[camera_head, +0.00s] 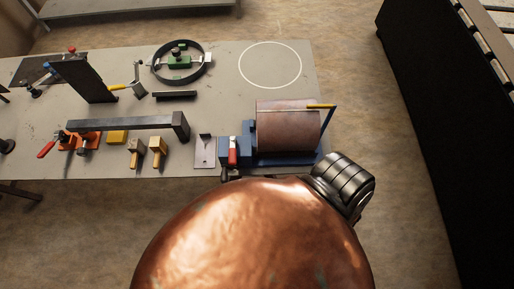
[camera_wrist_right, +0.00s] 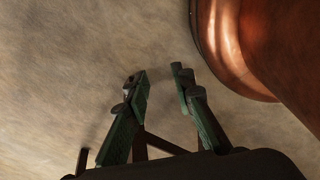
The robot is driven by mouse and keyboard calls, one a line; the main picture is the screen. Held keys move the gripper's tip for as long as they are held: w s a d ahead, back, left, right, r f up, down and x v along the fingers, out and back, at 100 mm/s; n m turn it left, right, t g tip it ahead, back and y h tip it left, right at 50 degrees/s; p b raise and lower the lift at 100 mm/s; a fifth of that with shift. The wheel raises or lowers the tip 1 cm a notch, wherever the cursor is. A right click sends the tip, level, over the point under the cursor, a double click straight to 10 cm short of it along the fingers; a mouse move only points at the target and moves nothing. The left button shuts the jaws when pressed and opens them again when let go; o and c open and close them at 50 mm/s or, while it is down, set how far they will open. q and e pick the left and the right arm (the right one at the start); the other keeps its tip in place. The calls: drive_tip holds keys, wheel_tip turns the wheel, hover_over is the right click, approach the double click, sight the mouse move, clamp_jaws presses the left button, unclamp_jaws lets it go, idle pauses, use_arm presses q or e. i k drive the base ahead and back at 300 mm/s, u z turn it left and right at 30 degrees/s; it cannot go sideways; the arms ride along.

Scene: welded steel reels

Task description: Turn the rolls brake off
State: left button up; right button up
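A reddish-brown drum (camera_head: 288,128) lies on a blue roll stand (camera_head: 300,158) at the front right of the bench in the head view. A yellow-tipped blue post stands at its right end. A blue block (camera_head: 240,132) sits left of the drum, with a red lever (camera_head: 233,152) on its front; I cannot tell its setting. My right gripper (camera_wrist_right: 161,85) shows in the right wrist view with its two green fingers apart and nothing between them. It is over bare floor, away from the lever. My left gripper is not in view.
The grey bench (camera_head: 225,100) also holds a dark ring fixture (camera_head: 207,62), a long dark bar (camera_head: 125,124), yellow-handled blocks (camera_head: 157,148) and red-handled clamps. A white circle marks clear bench behind the drum. A black cabinet (camera_head: 430,120) stands right, across open floor.

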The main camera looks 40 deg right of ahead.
sight(232, 150)
drive_tip(key=z, duration=0.4)
drive_tip(key=k, duration=0.95)
drive_tip(key=z, duration=0.2)
drive_tip(key=i, duration=0.7)
drive_tip(key=z, duration=0.3)
